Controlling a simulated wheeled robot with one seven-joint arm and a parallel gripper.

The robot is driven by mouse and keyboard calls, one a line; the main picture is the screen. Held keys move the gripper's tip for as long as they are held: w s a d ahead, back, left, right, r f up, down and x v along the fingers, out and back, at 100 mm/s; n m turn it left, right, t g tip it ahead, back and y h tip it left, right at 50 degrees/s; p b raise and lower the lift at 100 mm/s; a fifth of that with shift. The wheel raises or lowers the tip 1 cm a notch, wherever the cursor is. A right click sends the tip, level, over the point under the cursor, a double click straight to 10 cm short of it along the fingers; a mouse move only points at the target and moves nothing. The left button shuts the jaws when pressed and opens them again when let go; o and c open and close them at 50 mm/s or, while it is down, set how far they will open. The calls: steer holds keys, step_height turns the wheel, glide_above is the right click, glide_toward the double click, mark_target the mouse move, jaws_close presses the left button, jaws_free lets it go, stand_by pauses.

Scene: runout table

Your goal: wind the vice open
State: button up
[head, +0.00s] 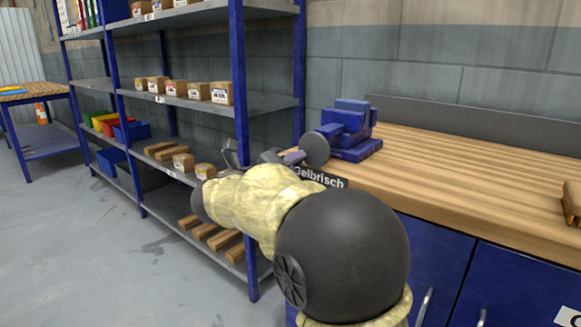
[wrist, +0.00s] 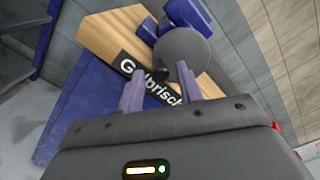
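The blue vice (head: 350,125) stands on the left end of the wooden workbench. Its round grey handwheel (head: 315,149) faces my arm. In the wrist view the handwheel (wrist: 183,50) is just beyond my fingers, with the blue vice body (wrist: 187,12) behind it. The vice's jaw gap is not clearly visible.
The workbench top (head: 470,165) is mostly clear right of the vice. A "Gelbrisch" plate (head: 321,177) is on its front edge. A blue shelf rack (head: 240,80) with boxes stands close on the left. A brown object (head: 572,203) lies at the far right.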

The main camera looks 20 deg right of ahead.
steer(key=shift+c, duration=0.3)
jaws_close()
steer(key=shift+s+d+f+n+p, duration=0.1)
steer(key=shift+s+f+n+p, duration=0.05)
steer(key=shift+n+p, duration=0.65)
steer(key=shift+s+d+f+n+p, duration=0.1)
steer(key=shift+s+n+p, duration=0.05)
steer(key=shift+n+p, duration=0.65)
steer(key=shift+s+d+r+n+p, duration=0.15)
steer(key=shift+n+p, duration=0.85)
steer(key=shift+s+d+n+p, duration=0.1)
steer(key=shift+s+n+p, duration=0.05)
steer(key=shift+n+p, duration=0.5)
steer(key=shift+f, duration=0.25)
